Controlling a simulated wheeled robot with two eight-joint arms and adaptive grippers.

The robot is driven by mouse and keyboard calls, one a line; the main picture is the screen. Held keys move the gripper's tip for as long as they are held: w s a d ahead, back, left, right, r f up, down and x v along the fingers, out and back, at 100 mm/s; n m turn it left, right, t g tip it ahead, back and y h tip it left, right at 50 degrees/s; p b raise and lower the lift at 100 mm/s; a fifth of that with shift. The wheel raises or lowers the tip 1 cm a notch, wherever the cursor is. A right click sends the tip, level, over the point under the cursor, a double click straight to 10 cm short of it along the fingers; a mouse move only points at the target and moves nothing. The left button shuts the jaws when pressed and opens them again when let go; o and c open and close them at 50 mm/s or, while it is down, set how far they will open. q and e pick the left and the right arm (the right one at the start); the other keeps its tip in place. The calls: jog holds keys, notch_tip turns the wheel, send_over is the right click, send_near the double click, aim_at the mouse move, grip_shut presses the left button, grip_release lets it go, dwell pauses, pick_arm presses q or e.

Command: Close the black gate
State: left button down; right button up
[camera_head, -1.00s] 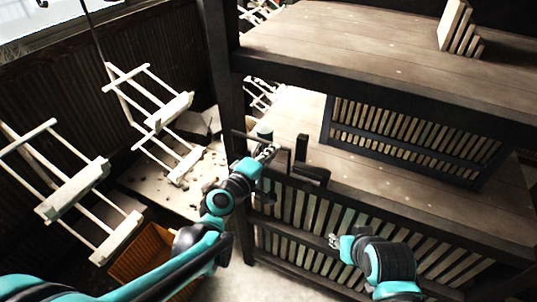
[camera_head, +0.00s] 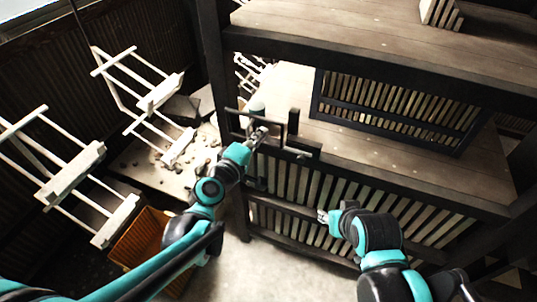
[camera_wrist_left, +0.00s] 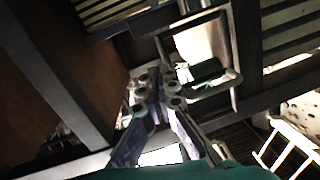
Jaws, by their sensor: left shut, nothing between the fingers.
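A small black gate frame (camera_head: 293,122) stands at the left end of the slatted wooden rack, beside its dark corner post. My left gripper (camera_head: 262,134) is shut and empty, close in front of this frame; I cannot tell if it touches. In the left wrist view, the shut fingers (camera_wrist_left: 160,82) are at the left of a dark rectangular frame (camera_wrist_left: 234,62) with a pale opening. The gate's hinge and latch are not clear. My right gripper (camera_head: 323,216) is low in front of the slatted side, too small to tell its state.
The dark post (camera_head: 212,85) rises close left of my left gripper. A slatted panel (camera_head: 395,112) stands on the wooden deck (camera_head: 400,165).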

pick_arm(q)
jog(key=s+d+p, duration=0.2)
jog(key=s+d, duration=0.2)
jog(key=s, duration=0.3)
jog(key=shift+s+r, duration=0.3)
jog(key=shift+r, duration=0.15)
pick_arm(e)
jog(key=shift+w+d+r, duration=0.15)
jog(key=shift+w+r, duration=0.05)
jog(key=shift+r, duration=0.4)
jog(key=shift+w+d+r, duration=0.1)
jog(key=shift+w+r, duration=0.1)
jog(key=shift+r, duration=0.4)
pick_arm(q)
jog(key=shift+a, duration=0.1)
jog(key=s+a+f+m+g+y, duration=0.2)
jog(key=s+a+f+m, duration=0.1)
jog(key=a, duration=0.3)
jog(key=s+a+f+m+g+y, duration=0.3)
jog(key=s+a+m, duration=0.1)
jog(key=a, duration=0.3)
jog(key=s+a+f+m+g+y+b, duration=0.1)
jog(key=s+a+f+m+g+y, duration=0.1)
jog(key=s+a, duration=0.3)
jog(key=shift+a+f+m+y, duration=0.35)
jog(key=shift+a+m, duration=0.55)
jog(key=shift+a, duration=0.35)
pick_arm(e)
jog(key=shift+f, duration=0.65)
